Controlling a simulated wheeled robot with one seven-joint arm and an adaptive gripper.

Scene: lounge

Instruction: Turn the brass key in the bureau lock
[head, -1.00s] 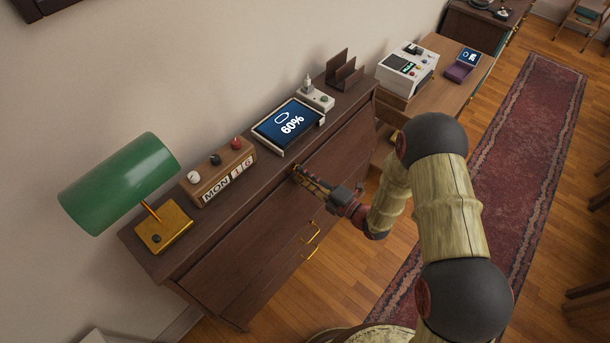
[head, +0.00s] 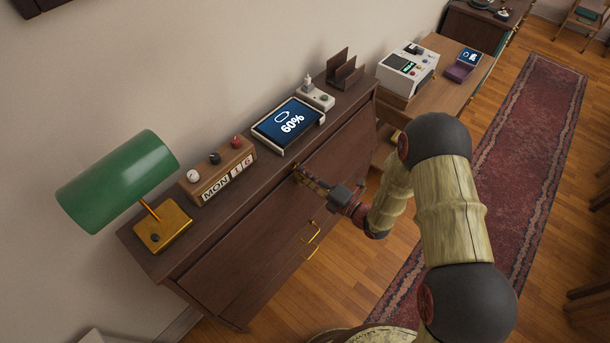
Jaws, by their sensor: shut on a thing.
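The bureau (head: 232,268) is dark wood and stands against the wall, with its front facing me. My gripper (head: 299,175) is at the upper part of the bureau front, just below the edge of the top. Its fingertips are closed at the place of the lock. The brass key is small and largely hidden by the fingers, so its turn angle cannot be made out. The lock plate is also hidden behind the fingertips. A brass pull handle (head: 312,240) hangs on the front below my gripper.
On the bureau top stand a green lamp (head: 118,180), a block calendar (head: 218,173), a screen reading 60% (head: 288,126), a small white device (head: 318,98) and a dark letter rack (head: 344,72). A desk with a white machine (head: 408,68) stands beyond. The red runner (head: 530,130) is clear.

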